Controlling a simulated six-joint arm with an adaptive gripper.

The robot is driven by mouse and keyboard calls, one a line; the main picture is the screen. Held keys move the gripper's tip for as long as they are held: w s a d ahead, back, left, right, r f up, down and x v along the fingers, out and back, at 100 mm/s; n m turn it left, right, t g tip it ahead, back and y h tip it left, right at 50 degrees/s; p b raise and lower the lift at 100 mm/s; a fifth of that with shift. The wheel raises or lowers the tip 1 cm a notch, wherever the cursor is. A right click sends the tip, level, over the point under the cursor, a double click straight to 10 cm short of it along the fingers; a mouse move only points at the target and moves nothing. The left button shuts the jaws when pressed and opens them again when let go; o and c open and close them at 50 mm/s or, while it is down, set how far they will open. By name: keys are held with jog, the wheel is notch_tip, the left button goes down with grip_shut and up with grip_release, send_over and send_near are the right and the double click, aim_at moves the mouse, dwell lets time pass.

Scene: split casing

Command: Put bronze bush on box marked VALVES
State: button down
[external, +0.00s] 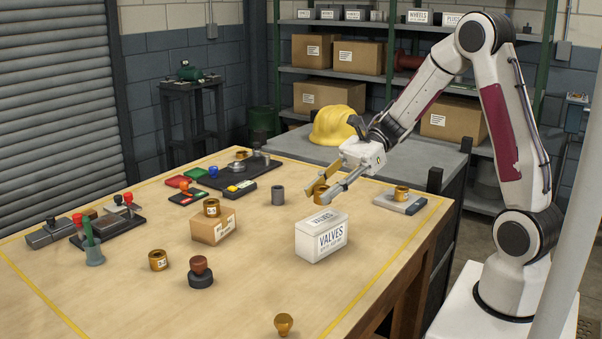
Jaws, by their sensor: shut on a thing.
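The white box marked VALVES (320,240) stands on the bench near its right side, lid up and label facing the camera. My gripper (318,196) is over the back of this box, its fingers pointing down and to the left. It is shut on a bronze bush (321,197), a short gold-brown ring partly hidden by the fingers.
Other bronze bushes sit on a cardboard box (213,229), on the bench (158,260) and on a grey plate (400,203). A grey cylinder (278,195) stands left of my gripper. A dark stamp (201,273) and a brass knob (284,324) are in front.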

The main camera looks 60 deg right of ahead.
aim_at(322, 218)
jog(key=shift+f, duration=0.15)
jog(key=shift+f, duration=1.8)
jog(key=shift+f, duration=0.2)
jog(key=c, duration=1.6)
grip_release()
jog(key=shift+r, duration=0.2)
jog(key=shift+v, duration=6.05)
